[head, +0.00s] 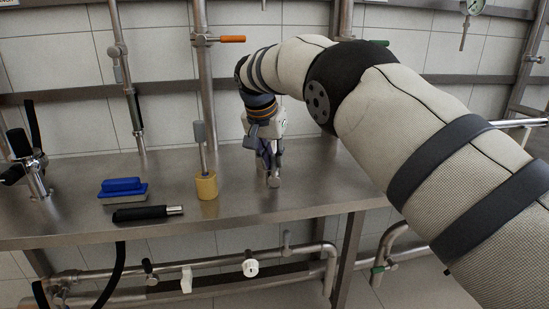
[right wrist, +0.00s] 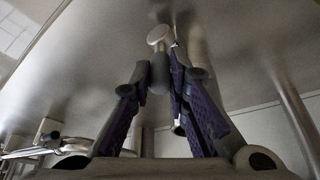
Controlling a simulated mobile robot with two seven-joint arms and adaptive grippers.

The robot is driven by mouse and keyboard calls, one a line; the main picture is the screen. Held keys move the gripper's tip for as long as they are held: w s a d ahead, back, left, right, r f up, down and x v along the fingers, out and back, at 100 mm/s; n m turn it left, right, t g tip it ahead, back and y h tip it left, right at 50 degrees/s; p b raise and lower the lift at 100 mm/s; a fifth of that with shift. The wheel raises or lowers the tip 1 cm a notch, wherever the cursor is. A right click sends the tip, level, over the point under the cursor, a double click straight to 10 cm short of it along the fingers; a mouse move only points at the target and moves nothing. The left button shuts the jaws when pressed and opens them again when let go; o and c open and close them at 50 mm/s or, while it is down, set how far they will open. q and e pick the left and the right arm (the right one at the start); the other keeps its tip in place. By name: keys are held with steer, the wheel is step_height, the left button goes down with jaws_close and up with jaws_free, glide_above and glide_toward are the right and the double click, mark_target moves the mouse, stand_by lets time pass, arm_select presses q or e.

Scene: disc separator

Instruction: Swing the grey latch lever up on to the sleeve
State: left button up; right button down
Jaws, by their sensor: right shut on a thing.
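My right gripper (head: 271,172) reaches down over the steel worktop, its fingers close to the metal surface. In the right wrist view, the gripper (right wrist: 162,85) has its two dark fingers closed in on a grey round-ended piece (right wrist: 159,39), which appears to be the grey latch lever. The piece also shows at the fingertips in the head view (head: 274,182). The fingers hide part of it, and how it joins anything cannot be told. I cannot make out the sleeve clearly. My left gripper is not in view.
Vertical pipes (head: 204,70) rise behind. Pipes with valves run below the worktop. Bare worktop lies right of the gripper.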

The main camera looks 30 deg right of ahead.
stand_by(0.3)
steer(key=c, duration=1.8)
jaws_free()
steer(key=shift+w, duration=0.1)
steer(key=v, duration=1.2)
steer(key=shift+a+f, duration=0.1)
